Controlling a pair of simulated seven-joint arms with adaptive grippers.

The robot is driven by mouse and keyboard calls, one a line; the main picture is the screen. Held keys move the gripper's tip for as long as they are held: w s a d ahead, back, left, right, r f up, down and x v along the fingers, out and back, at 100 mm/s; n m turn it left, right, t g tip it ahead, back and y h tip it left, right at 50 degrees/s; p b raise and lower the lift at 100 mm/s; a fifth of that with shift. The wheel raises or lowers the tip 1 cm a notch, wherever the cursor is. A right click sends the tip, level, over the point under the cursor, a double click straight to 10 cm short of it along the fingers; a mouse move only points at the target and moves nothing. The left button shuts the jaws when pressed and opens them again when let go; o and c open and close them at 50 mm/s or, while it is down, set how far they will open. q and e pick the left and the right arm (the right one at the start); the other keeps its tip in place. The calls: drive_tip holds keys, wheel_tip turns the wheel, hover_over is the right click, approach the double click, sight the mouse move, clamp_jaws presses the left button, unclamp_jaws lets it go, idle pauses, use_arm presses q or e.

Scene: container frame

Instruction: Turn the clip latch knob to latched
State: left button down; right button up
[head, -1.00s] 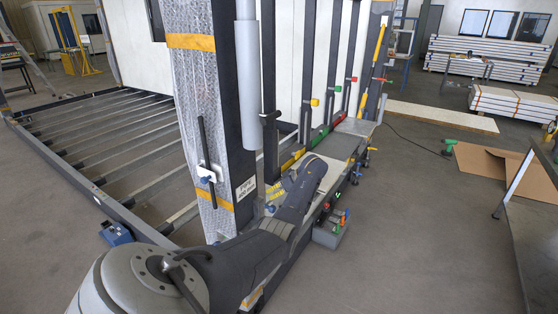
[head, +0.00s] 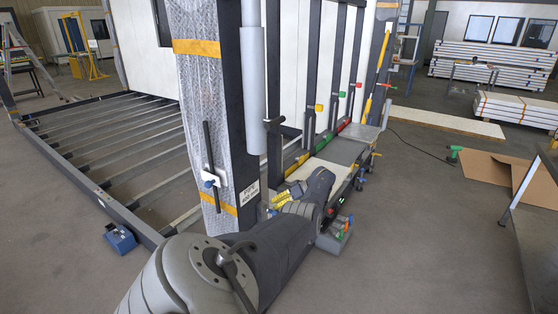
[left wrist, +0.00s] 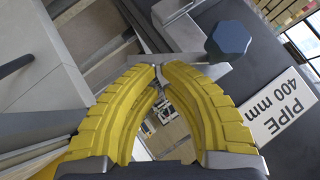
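A blue knob (left wrist: 228,40) with a faceted rim shows in the left wrist view, by a grey metal piece and left of the label "PIPE 400 mm" (left wrist: 284,104). In the head view a blue knob (head: 210,182) sits on a white plate on the wrapped post; I cannot tell if it is the same one. My left gripper (left wrist: 159,73) has yellow ribbed fingers with tips nearly together, below and left of the knob and apart from it in the picture. In the head view the yellow fingers (head: 281,198) show beside the post's lower part, partly hidden by my arm. My right gripper is out of view.
The wrapped post (head: 205,110) stands close to my left arm, with a pale pipe (head: 254,90) on its right side. A rail frame (head: 110,150) lies at the left. A bin of tools (head: 335,238) is right of my arm.

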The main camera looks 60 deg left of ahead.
use_arm(q)
drive_tip(key=shift+s+d+f, duration=0.1)
drive_tip(key=shift+s+f, duration=0.15)
drive_tip(key=shift+f, duration=0.45)
drive_tip(key=shift+s+d+f, duration=0.1)
drive_tip(key=shift+s+f, duration=0.1)
drive_tip(key=shift+f, duration=0.45)
drive_tip(key=shift+s+d+f, duration=0.4)
drive_tip(key=shift+s+f, duration=0.2)
drive_tip(key=shift+f, duration=0.2)
drive_tip(key=shift+s+d+f, duration=0.15)
drive_tip(key=shift+s+f, duration=0.05)
drive_tip(key=v, duration=1.2)
drive_tip(key=s+d+f+m+t+y, duration=0.35)
drive_tip(key=m+y, duration=0.25)
drive_tip(key=m, duration=0.3)
drive_tip(key=s+d+f+m+t+y, duration=0.2)
drive_tip(key=f+m+y, duration=0.3)
drive_tip(key=m, duration=0.4)
drive_tip(key=s+a+y, duration=0.1)
drive_tip(key=a, duration=0.8)
drive_tip(key=shift+a+r, duration=0.25)
drive_tip(key=shift+r, duration=0.15)
drive_tip(key=shift+s, duration=0.1)
